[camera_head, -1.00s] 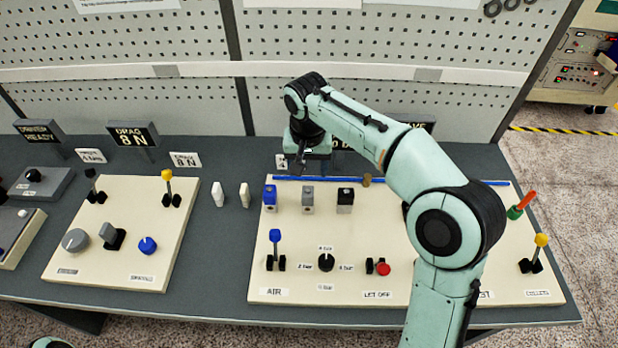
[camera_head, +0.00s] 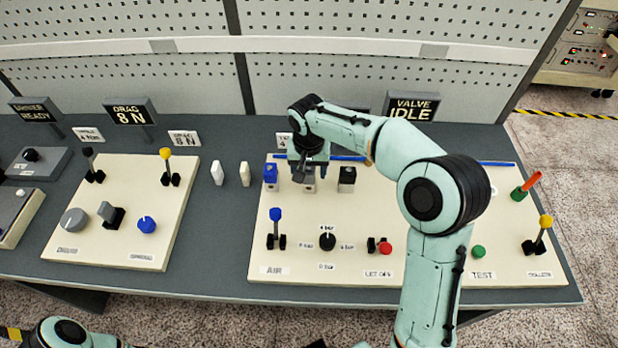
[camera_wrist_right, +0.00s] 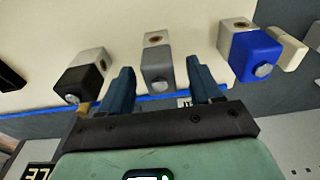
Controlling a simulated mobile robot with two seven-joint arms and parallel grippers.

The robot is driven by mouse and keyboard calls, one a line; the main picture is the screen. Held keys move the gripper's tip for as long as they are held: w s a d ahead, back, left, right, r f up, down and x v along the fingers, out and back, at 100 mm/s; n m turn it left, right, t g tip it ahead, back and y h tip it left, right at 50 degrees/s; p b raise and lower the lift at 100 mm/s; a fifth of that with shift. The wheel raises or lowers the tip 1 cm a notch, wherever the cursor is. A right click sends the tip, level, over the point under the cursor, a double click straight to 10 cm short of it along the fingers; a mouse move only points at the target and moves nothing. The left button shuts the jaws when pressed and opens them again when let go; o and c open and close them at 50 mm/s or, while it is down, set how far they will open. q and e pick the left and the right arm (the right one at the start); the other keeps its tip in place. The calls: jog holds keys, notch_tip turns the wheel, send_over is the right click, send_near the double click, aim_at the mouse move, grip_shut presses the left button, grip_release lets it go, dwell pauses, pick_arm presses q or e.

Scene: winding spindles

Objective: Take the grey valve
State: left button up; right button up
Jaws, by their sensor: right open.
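The grey valve (camera_head: 309,186) stands on the large cream panel between the blue valve (camera_head: 271,176) and the black valve (camera_head: 347,177). My right gripper (camera_head: 310,172) is open above and behind the grey valve and partly hides it in the head view. In the right wrist view the grey valve (camera_wrist_right: 158,70) lies between the two blue fingers of the right gripper (camera_wrist_right: 162,85), with a gap on each side. The black valve (camera_wrist_right: 82,78) and blue valve (camera_wrist_right: 255,55) stand outside the fingers. My left gripper is out of view.
A blue rail (camera_head: 485,164) runs along the back of the panel. In front stand a blue-topped lever (camera_head: 276,228), a black dial (camera_head: 327,241) and a red knob (camera_head: 386,248). Two white pegs (camera_head: 217,173) stand left of the panel. A sign reads "VALVE IDLE" (camera_head: 413,107).

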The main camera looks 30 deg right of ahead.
jog(key=shift+w+d+f, duration=0.1)
jog(key=shift+w+f, duration=0.05)
jog(key=shift+f, duration=0.8)
jog(key=shift+c, duration=0.3)
jog(key=c, duration=1)
jog(key=shift+c, duration=0.3)
jog(key=shift+r, duration=0.15)
